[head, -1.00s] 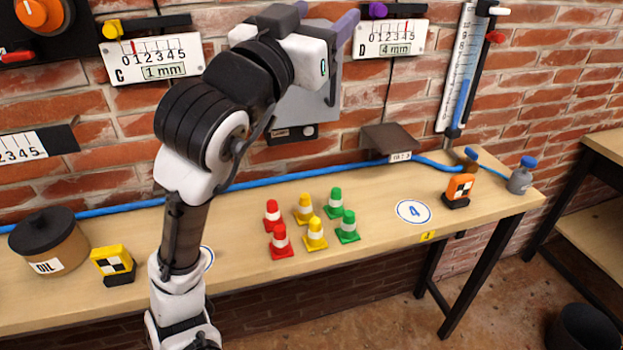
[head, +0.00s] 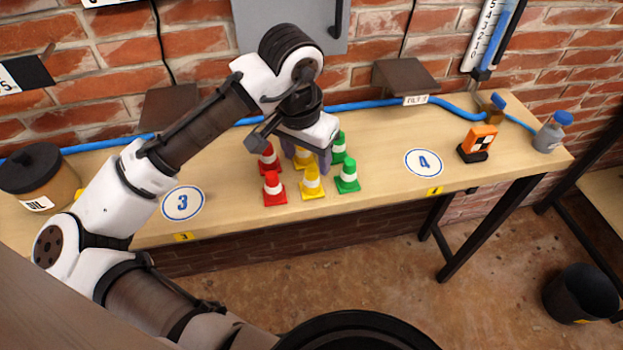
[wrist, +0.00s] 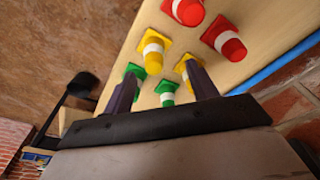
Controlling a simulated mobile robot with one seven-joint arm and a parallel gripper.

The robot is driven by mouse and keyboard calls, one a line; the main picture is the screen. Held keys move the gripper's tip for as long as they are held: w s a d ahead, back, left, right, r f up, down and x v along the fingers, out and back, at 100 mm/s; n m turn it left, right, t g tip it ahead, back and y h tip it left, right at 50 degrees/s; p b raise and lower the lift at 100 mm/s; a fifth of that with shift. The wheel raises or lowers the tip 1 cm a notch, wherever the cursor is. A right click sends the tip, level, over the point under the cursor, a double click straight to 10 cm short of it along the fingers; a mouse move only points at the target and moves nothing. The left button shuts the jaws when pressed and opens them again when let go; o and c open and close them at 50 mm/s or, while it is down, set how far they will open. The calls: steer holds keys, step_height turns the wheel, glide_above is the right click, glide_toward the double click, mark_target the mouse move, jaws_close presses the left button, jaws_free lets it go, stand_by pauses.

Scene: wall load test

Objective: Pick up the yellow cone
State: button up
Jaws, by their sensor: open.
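Two yellow cones with white bands stand on the bench, in the middle between red and green ones. The front yellow cone (head: 312,183) is in clear view in the head view and also shows in the wrist view (wrist: 153,55). The back yellow cone (head: 303,157) is partly hidden by my gripper (head: 306,160) in the head view. In the wrist view the back yellow cone (wrist: 184,66) is partly covered by the right finger. My gripper (wrist: 163,72) is open, fingers pointing down over the back of the group. Whether a finger touches a cone, I cannot tell.
Red cones (head: 273,189) stand left and green cones (head: 348,177) right, close by. A blue hose (head: 360,105) runs along the brick wall.

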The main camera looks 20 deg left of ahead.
mark_target(311, 168)
steer(key=shift+w+d+f+p, duration=0.1)
steer(key=shift+d+f+p, duration=0.05)
steer(key=shift+f, duration=0.9)
steer(key=shift+w+d+f+p, duration=0.1)
steer(key=shift+d+f+p, duration=0.1)
steer(key=shift+f, duration=0.8)
steer(key=shift+w+d+f+p, duration=0.1)
steer(key=shift+f+p, duration=0.05)
steer(key=shift+f, duration=0.9)
steer(key=c, duration=1.1)
steer(key=shift+r, duration=0.15)
